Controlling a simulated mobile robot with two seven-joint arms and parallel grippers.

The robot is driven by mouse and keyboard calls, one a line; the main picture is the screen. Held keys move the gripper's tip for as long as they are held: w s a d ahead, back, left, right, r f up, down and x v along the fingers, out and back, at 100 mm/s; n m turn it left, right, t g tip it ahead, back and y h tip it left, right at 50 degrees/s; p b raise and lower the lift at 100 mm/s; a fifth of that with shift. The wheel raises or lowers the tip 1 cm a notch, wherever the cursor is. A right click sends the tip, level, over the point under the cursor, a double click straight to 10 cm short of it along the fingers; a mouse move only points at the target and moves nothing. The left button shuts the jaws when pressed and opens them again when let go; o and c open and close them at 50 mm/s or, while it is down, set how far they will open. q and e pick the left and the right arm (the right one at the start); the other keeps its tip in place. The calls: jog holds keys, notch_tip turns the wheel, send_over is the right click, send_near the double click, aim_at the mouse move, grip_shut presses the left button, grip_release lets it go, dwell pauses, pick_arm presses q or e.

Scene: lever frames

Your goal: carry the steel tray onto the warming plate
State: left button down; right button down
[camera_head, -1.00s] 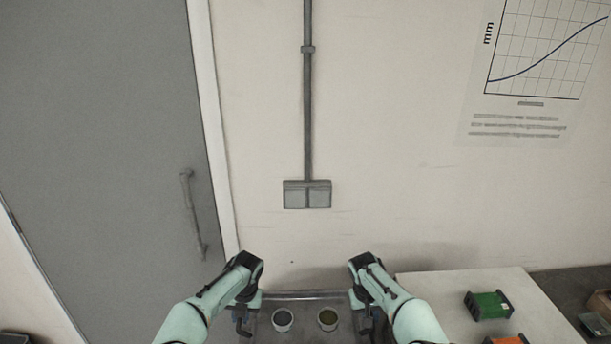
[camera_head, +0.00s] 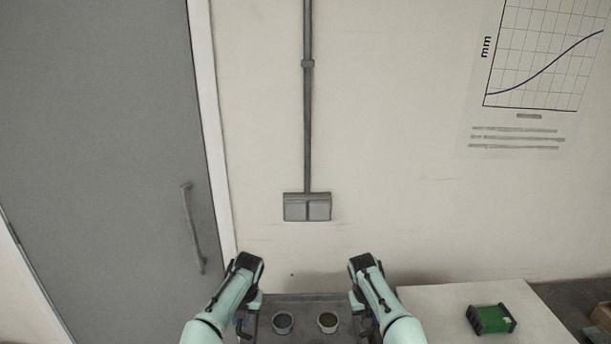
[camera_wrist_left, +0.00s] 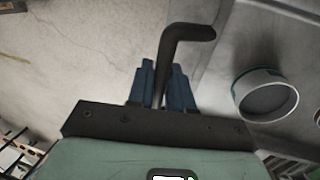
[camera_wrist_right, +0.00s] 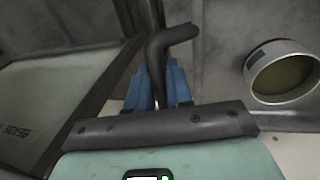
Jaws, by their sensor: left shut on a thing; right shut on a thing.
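The steel tray (camera_head: 305,305) is grey and shows at the bottom middle of the head view, its near part cut off by the frame edge. Two round cups stand on it, one with dark contents (camera_head: 283,323) and one with olive-green contents (camera_head: 328,322). My left gripper (camera_head: 247,322) is shut on a dark bent handle (camera_wrist_left: 178,42) at the tray's left side. My right gripper (camera_head: 363,320) is shut on the matching handle (camera_wrist_right: 165,45) at its right side. I cannot make out the warming plate in any view.
A pale tabletop (camera_head: 450,305) lies right of the tray with a green-and-black block (camera_head: 491,319) on it. A wall with a grey socket box (camera_head: 307,207) stands ahead. A grey door (camera_head: 100,140) is at left. A dark-framed thing (camera_wrist_right: 50,110) shows in the right wrist view.

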pick_arm(q)
jog(key=shift+w+r, duration=0.45)
jog(key=shift+r, duration=0.05)
pick_arm(e)
jog(key=shift+w+r, duration=0.5)
pick_arm(q)
jog(key=shift+r, duration=0.1)
pick_arm(e)
jog(key=shift+r, duration=0.1)
